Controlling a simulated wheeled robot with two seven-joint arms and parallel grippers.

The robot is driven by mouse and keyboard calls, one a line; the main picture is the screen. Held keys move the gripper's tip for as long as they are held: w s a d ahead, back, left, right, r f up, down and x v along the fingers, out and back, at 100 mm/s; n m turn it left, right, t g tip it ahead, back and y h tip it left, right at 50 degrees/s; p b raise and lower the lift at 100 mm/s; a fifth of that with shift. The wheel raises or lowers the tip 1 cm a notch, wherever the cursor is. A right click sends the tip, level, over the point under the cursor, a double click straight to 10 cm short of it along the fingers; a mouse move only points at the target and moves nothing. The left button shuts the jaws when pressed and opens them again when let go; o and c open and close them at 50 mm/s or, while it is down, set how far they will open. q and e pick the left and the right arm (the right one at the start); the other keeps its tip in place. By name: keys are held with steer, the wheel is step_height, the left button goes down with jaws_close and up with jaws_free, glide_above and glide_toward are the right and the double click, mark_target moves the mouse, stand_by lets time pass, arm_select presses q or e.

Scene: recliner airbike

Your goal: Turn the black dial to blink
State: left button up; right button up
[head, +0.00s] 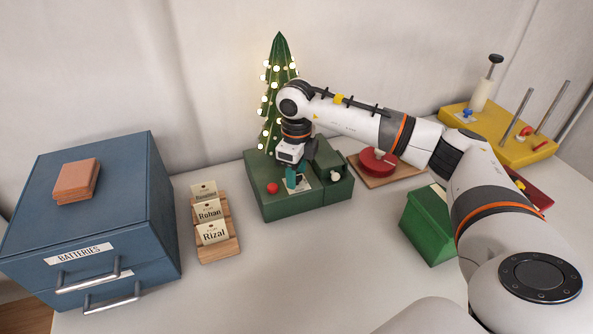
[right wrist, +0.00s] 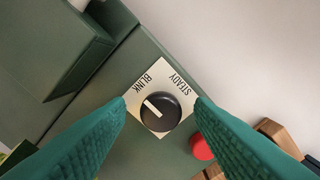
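A black dial (right wrist: 160,110) sits on a pale plate (right wrist: 147,78) marked BLINK on the left and STEADY on the right in the right wrist view. Its white line points up-left, to the BLINK side. The plate is on the green base box (head: 285,207) of a small lit tree (head: 279,80). My right gripper (head: 297,178) is over the box, pointing down. In the wrist view its teal fingers (right wrist: 160,104) are open, one on each side of the dial, with gaps between. The dial is hidden in the head view. My left gripper is out of view.
A red button (head: 272,188) is beside the plate. A wooden card holder (head: 230,247) and blue battery drawers (head: 150,215) stand left. A red round object (head: 378,163), green box (head: 428,225) and yellow stand (head: 535,150) are right. The front table is clear.

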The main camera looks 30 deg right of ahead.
mark_target(297, 175)
step_height(297, 175, up, 12)
stand_by(0.7)
stand_by(0.4)
